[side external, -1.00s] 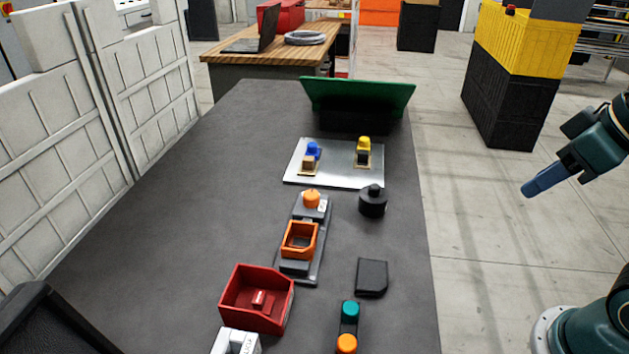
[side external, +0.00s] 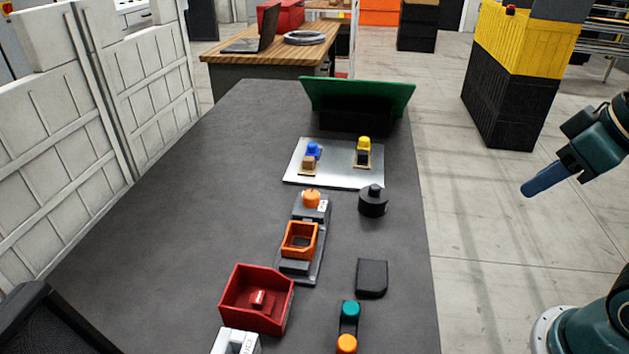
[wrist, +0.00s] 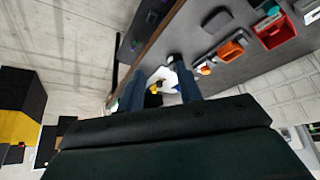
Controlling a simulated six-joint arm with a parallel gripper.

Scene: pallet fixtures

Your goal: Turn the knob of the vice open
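A grey fixture (side external: 318,262) with an orange knob (side external: 311,198) on its far end stands mid-table in the side external view; it looks like the vice. An orange open-topped tray (side external: 300,240) sits on it. The orange parts also show at the upper right in the wrist view (wrist: 230,49). My gripper (side external: 532,188) is right of the table, away from the fixture. In the wrist view my gripper (wrist: 157,68) has its two blue fingers apart, with nothing held between them.
A metal plate (side external: 335,178) carries a blue-topped and a yellow-topped piece. A black cylinder (side external: 373,202) and black block (side external: 372,278) stand right of the fixture. A red bin (side external: 240,308) and a teal-and-orange button box (side external: 348,328) are nearer. The table's left side is clear.

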